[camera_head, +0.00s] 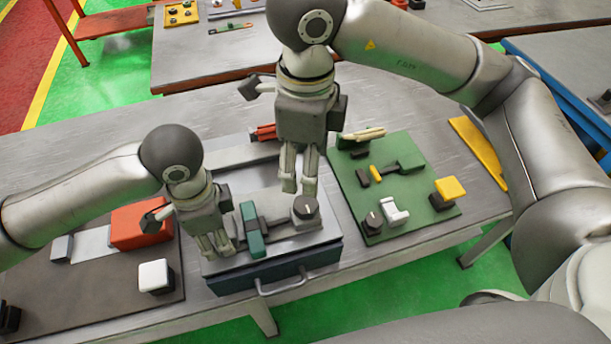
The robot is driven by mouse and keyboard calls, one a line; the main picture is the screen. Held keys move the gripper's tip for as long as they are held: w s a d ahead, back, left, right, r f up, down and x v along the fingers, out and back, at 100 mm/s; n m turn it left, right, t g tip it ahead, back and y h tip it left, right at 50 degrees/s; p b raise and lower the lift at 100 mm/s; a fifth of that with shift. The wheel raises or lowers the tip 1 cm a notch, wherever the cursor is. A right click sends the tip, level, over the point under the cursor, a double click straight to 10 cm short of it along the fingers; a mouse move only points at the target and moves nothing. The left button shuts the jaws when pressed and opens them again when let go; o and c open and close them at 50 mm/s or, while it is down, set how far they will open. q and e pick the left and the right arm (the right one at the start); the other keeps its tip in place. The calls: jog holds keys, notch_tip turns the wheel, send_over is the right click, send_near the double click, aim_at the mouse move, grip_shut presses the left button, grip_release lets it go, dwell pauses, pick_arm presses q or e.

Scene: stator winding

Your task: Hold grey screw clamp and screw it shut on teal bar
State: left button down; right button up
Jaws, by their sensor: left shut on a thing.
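The grey screw clamp (277,220) lies on a pale plate on a dark teal box. It has a round dark knob (305,208) at its right end. The teal bar (250,230) stands across it, left of the knob. My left gripper (216,246) is left of the teal bar, fingers down and shut on the clamp's left end; the fingers hide the grip itself. My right gripper (299,188) points down just above and behind the knob. Its fingers are close together, and I cannot tell whether they touch the knob.
The box (275,277) has a front handle. A green board (405,212) with several small parts lies to the right. A dark mat (100,300) with an orange block (140,226) and a white block (155,275) lies to the left. A yellow piece (480,150) lies at far right.

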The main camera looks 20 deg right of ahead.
pick_arm(q)
jog(key=c, duration=0.6)
grip_release()
jog(key=shift+c, duration=0.2)
notch_tip(320, 180, up, 12)
